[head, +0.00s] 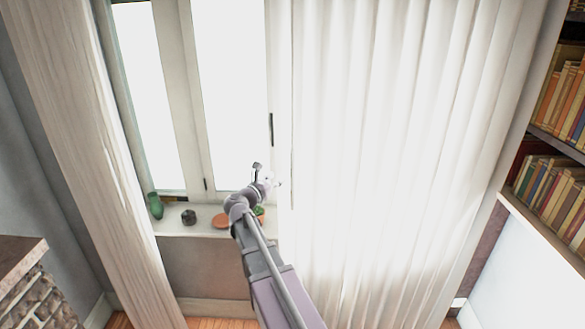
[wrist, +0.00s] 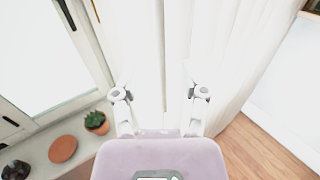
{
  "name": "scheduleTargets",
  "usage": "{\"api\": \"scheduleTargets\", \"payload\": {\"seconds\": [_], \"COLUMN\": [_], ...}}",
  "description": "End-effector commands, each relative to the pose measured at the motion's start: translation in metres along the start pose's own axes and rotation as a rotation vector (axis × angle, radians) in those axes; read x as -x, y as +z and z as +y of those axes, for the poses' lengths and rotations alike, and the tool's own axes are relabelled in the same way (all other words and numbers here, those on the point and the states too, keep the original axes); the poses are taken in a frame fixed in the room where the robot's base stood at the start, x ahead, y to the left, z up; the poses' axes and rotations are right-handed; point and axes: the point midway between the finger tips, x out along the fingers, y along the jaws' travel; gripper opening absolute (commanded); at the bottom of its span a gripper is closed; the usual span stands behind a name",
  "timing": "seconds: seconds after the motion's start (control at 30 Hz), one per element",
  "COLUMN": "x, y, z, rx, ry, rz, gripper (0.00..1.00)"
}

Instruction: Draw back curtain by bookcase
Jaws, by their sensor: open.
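The curtain by the bookcase (head: 390,150) is white and pleated. It hangs drawn across the right part of the window, its left edge near the middle of the head view. In the wrist view the curtain (wrist: 215,45) fills the upper middle, with folds ahead of and between the fingers. My gripper (head: 268,179) is at the curtain's left edge, just above the sill. In the wrist view my gripper (wrist: 159,94) has its two fingers spread wide. I cannot tell whether either finger touches the cloth.
The bookcase (head: 545,145) stands at the right. A second curtain (head: 85,140) hangs open at the left. The windowsill (head: 180,226) holds a green vase (head: 155,206), a dark object (head: 189,217), a terracotta dish (head: 221,221) and a potted cactus (wrist: 96,122) close to my gripper. A brick structure (head: 35,298) is lower left.

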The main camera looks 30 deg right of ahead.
Motion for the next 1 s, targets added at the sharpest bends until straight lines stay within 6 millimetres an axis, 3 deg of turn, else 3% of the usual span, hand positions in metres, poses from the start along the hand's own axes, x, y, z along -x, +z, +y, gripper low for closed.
{"api": "scheduleTargets", "payload": {"seconds": [0.5, 0.7, 1.0], "x": [-0.078, -0.092, -0.095], "y": [0.000, 0.000, 0.000], "z": [0.001, 0.000, 0.000], "rx": [0.000, 0.000, 0.000], "ry": [-0.002, 0.000, 0.000], "rz": [0.000, 0.000, 0.000], "gripper": [0.57, 0.57, 0.57]}}
